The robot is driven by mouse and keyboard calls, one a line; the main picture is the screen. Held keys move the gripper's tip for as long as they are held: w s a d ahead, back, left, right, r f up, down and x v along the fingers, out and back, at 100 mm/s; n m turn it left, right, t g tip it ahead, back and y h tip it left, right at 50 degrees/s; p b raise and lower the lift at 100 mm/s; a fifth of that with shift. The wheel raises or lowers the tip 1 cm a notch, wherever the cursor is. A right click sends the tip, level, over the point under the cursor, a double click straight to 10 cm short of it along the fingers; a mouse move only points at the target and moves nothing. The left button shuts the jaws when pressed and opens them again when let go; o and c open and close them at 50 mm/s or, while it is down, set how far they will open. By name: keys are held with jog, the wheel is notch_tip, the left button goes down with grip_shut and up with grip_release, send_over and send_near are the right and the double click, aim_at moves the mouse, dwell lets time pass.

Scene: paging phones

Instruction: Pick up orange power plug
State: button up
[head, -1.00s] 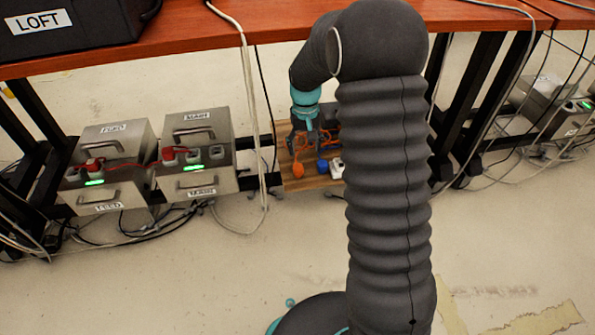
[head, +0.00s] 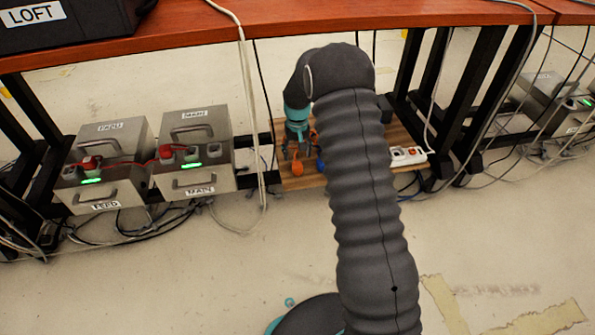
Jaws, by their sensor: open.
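The orange power plug (head: 297,169) stands on a wooden board (head: 290,184) under the red-brown table. My gripper (head: 297,153) reaches down just above and behind the plug, its dark fingers close to it. The jaws are open. I cannot tell from this view whether the fingers are around the plug or beside it. A blue plug (head: 320,164) stands just to the right, partly hidden by my arm.
A white power strip (head: 408,155) lies at the board's right end. Metal boxes labelled MAIN (head: 195,180) and FEED (head: 105,190) stand to the left. The table edge (head: 180,45) overhangs. A white cable (head: 262,185) hangs left of the board.

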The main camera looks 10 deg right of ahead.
aim_at(297, 164)
jog(key=shift+f+b, duration=0.45)
jog(key=shift+f, duration=2.7)
jog(key=c, duration=1.3)
